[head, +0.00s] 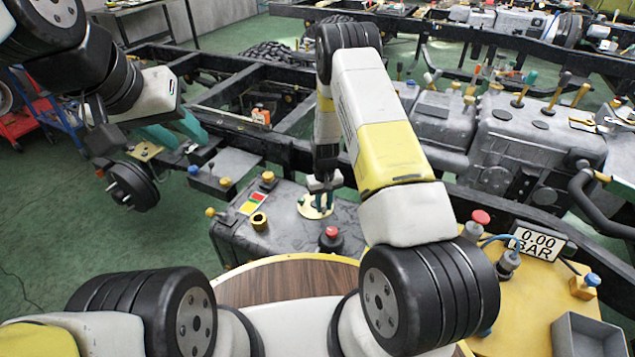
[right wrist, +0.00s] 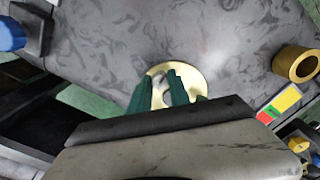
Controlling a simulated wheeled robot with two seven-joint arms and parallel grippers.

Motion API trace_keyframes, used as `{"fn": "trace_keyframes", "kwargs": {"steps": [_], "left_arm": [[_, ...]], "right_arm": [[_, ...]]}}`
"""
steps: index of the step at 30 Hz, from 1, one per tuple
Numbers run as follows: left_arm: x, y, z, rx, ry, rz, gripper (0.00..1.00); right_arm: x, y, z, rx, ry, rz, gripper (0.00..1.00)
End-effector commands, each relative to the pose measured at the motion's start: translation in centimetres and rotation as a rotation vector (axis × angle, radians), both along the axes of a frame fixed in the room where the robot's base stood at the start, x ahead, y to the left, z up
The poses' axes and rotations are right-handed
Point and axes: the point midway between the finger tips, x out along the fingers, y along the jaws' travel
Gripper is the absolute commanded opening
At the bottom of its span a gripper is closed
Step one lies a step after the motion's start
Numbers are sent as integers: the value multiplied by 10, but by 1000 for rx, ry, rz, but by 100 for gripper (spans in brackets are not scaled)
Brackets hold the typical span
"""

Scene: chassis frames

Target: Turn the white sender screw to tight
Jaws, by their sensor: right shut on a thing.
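The white sender screw (right wrist: 159,80) shows as a small pale piece between my right fingertips in the right wrist view, mostly hidden by them. It stands on a round brass-coloured plate (right wrist: 188,72) on the grey tank; the plate also shows in the head view (head: 309,212). My right gripper (right wrist: 157,88) points down over the plate, its teal fingers shut on the screw; it also shows in the head view (head: 322,199). My left gripper (head: 176,133) is away to the left over the frame, its teal fingers apart and apparently empty.
On the tank are a brass ring (head: 259,221), a red-yellow-green label (head: 253,203) and a red-topped black fitting (head: 331,238). Black chassis rails surround the tank.

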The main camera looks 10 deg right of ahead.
Motion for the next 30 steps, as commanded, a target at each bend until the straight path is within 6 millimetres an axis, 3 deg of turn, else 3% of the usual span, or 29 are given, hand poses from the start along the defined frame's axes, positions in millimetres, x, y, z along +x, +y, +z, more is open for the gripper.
{"fn": "trace_keyframes", "kwargs": {"steps": [9,25,26,28,30], "left_arm": [[0,0,0,0,0,0,36],[0,0,0,0,0,0,36],[0,0,0,0,0,0,36],[0,0,0,0,0,0,36],[0,0,0,0,0,0,36]], "right_arm": [[1,0,1,1,-3,-111,0],[1,0,1,1,-3,-132,0],[1,0,1,1,-3,-131,29],[1,0,1,1,-3,-131,43],[1,0,1,0,-2,-131,45]]}}
